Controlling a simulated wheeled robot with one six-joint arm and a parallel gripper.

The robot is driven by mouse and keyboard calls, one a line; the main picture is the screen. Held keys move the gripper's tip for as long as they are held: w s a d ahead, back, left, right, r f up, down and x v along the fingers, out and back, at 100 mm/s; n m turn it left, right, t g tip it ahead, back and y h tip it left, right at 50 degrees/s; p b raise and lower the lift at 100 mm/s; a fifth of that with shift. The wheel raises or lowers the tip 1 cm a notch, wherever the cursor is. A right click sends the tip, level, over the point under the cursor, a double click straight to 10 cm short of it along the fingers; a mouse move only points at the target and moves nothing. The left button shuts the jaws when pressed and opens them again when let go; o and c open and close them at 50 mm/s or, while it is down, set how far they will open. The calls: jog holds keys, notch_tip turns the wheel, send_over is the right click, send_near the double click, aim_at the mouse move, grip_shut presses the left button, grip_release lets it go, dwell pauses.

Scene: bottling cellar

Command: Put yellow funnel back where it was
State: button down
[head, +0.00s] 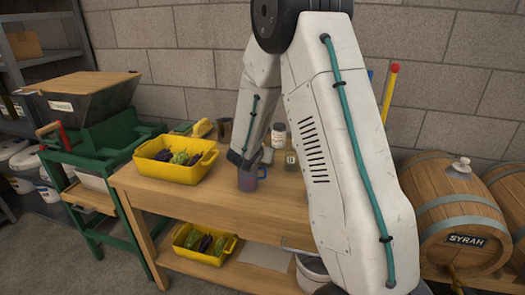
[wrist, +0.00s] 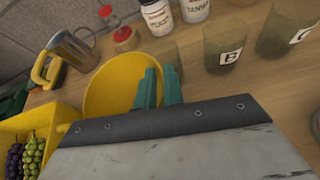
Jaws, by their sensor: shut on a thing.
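The yellow funnel (wrist: 108,88) shows in the wrist view as a wide round yellow shape, just left of my fingers. My gripper (wrist: 158,88) has teal fingers, close together and shut at the funnel's right-hand side. The exact grip and the funnel's lower part are hidden by the fingers and the gripper body. I cannot tell whether the funnel touches the wooden table. In the head view I cannot make out the funnel, and my arm covers much of the table's right part.
A yellow crate (head: 166,171) of grapes stands on the wooden table (head: 188,205), left of my gripper.

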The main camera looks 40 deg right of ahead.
jog(key=c, duration=1.5)
grip_release()
